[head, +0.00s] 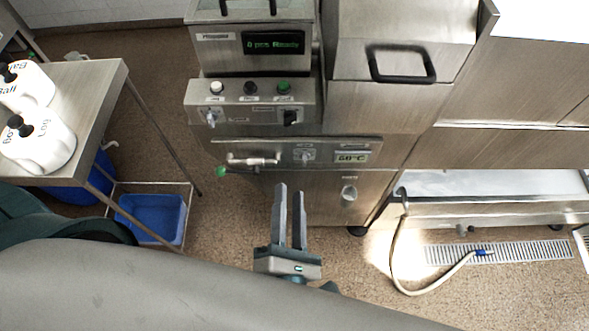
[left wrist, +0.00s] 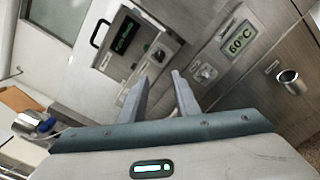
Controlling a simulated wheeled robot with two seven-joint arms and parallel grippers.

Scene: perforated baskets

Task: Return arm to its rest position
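My left gripper (head: 290,220) points up in the head view, in front of the steel machine (head: 325,180). Its two fingers are apart with nothing between them. In the left wrist view the same gripper (left wrist: 160,95) shows its fingers spread and empty, with the machine's panels beyond them. A large grey link of my own arm crosses the bottom of the head view. My right gripper does not show in either view.
The machine has knobs, a lever with a green tip (head: 222,172) and a 60°C display (head: 352,157). A steel table (head: 95,95) with white jugs (head: 40,140) stands left. A blue bin (head: 152,217) sits below it. A hose (head: 398,250) hangs right over a floor drain (head: 500,252).

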